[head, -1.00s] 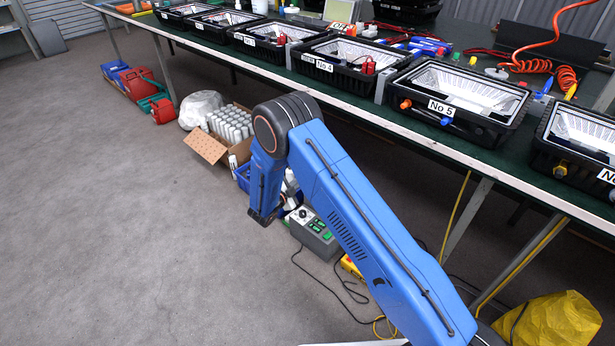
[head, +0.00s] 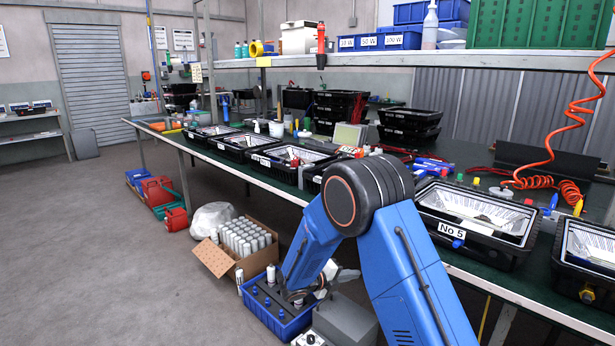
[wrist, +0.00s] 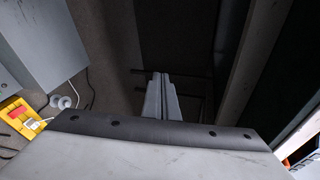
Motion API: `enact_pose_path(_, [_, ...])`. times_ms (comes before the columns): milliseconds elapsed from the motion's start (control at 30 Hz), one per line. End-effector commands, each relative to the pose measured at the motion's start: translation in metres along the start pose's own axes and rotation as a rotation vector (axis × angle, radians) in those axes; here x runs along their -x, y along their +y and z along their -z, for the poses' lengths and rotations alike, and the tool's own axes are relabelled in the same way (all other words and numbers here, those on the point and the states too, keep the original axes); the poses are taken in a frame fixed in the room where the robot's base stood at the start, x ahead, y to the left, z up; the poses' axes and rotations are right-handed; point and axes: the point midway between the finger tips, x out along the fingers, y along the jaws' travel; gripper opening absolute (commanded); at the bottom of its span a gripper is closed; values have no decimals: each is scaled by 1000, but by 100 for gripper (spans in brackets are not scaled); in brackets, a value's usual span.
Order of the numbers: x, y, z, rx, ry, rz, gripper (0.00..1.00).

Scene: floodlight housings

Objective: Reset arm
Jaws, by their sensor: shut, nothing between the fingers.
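My gripper (wrist: 162,95) shows in the wrist view as two grey fingers pressed together with nothing between them. It points into dark space, with floor and beams around it. In the head view my blue arm is folded, with its elbow high in front of the bench and its forearm hanging down. The gripper cannot be made out clearly there. Black floodlight housings stand in a row on the green bench, among them the one labelled No 5 (head: 474,222). My elbow partly covers the housing to its left.
A blue bin (head: 268,318) and a cardboard box of white canisters (head: 245,240) sit on the floor near my forearm. The wrist view shows a yellow box with a red button (wrist: 20,115) and a pale beam (wrist: 252,75). Open floor lies at left.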

Motion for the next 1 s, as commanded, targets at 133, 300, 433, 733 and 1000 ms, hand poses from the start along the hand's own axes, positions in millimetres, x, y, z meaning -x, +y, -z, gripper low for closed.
enact_pose_path(133, [-4,-48,35,-226,94,-43,0])
enact_pose_path(300, [-4,-92,77,-484,202,-82,0])
enact_pose_path(433, [-1,-120,110,-681,288,-106,0])
enact_pose_path(733, [15,-172,186,-1134,488,-135,0])
enact_pose_path(1000, [37,-202,248,-1520,671,-136,0])
